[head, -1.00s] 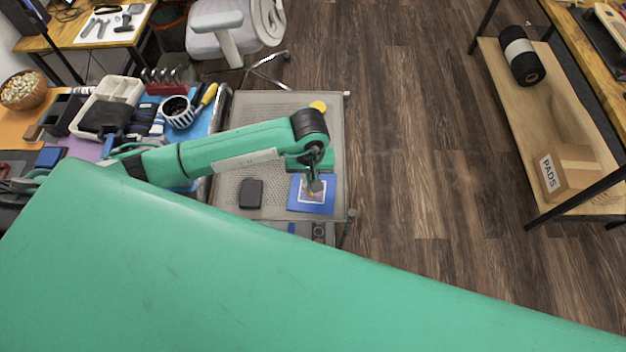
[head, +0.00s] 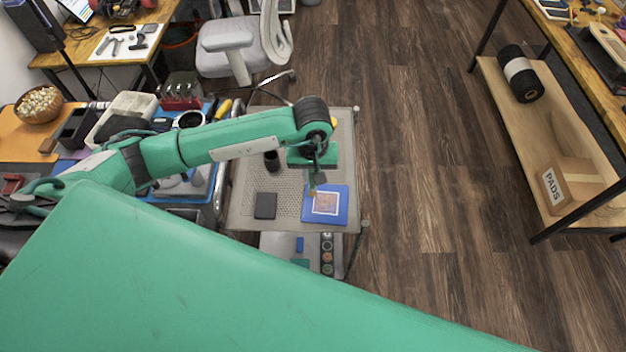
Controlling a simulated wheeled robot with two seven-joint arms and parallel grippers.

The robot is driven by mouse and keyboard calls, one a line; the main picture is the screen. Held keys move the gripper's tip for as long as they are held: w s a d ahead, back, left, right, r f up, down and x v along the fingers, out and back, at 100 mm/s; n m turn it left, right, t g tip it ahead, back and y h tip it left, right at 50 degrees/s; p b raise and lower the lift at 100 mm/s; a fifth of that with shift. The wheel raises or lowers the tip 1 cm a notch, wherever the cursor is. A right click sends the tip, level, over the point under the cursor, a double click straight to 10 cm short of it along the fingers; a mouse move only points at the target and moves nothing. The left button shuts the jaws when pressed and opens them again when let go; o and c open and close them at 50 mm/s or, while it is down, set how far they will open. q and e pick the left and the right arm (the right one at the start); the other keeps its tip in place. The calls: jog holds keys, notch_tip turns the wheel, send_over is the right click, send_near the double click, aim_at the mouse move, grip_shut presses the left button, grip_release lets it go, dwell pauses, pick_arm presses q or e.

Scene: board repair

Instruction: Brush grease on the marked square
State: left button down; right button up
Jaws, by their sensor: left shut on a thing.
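A blue board (head: 341,217) lies on the grey perforated cart top, with a white-edged square (head: 326,204) on it whose inside is pinkish-orange. My left gripper (head: 318,179) points down over the board's upper left part. It is shut on a small thin thing with a tan end, which looks like the brush (head: 312,191). The tan end is at or just above the square's upper left edge; I cannot tell whether it touches. My right gripper is not in view.
The cart (head: 285,204) also holds a dark flat box (head: 265,205) left of the board and a dark cup (head: 272,161) behind it. Crowded bench at left, office chair (head: 240,45) behind. The floor to the right is clear up to a shelf.

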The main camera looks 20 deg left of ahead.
pick_arm(q)
jog(key=shift+r, duration=1.1)
